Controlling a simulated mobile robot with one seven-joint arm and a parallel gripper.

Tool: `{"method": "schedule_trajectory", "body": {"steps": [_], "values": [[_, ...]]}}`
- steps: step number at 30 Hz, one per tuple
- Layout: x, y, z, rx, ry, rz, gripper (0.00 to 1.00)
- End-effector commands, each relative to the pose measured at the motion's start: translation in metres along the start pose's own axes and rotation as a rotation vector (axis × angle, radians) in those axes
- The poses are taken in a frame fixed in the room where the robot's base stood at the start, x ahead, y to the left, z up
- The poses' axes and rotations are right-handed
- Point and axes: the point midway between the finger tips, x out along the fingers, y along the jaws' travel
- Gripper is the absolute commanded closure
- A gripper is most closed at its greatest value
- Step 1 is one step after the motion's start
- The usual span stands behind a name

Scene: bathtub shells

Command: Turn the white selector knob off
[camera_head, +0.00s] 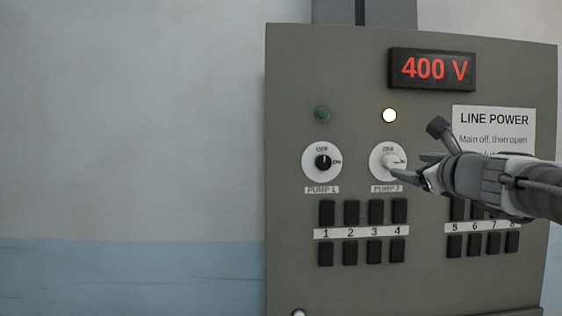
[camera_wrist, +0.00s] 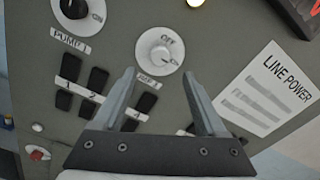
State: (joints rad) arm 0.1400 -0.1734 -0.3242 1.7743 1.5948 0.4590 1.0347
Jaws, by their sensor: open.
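The white selector knob (camera_head: 391,161) sits on a round white dial above the PUMP 2 label, with OFF at its top. In the head view it seems turned toward the right side mark, but my gripper is close and the pointer is small. The lamp (camera_head: 389,115) above it is lit white. My gripper (camera_head: 409,167) is open in front of the dial's right side. In the wrist view the knob (camera_wrist: 160,53) appears just beyond and between the two fingertips (camera_wrist: 158,74); no contact is visible.
A black knob (camera_head: 323,162) on the PUMP 1 dial is to the left, under a dark green lamp (camera_head: 322,114). Several black breaker switches (camera_head: 351,213) lie below. A LINE POWER sign (camera_head: 493,120) and a 400 V display (camera_head: 432,69) are at right. The wall left is bare.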

Motion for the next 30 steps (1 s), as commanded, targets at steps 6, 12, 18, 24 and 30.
{"method": "schedule_trajectory", "body": {"steps": [6,12,18,24,30], "values": [[0.04,0.0,0.001,-0.002,0.001,0.001,0.26],[0.067,0.0,0.001,-0.002,0.001,0.001,0.26],[0.08,0.0,0.0,-0.003,0.001,0.0,0.26],[0.081,0.0,0.0,-0.002,0.0,0.0,0.26],[0.081,0.0,0.0,-0.002,0.0,0.0,0.42]]}}
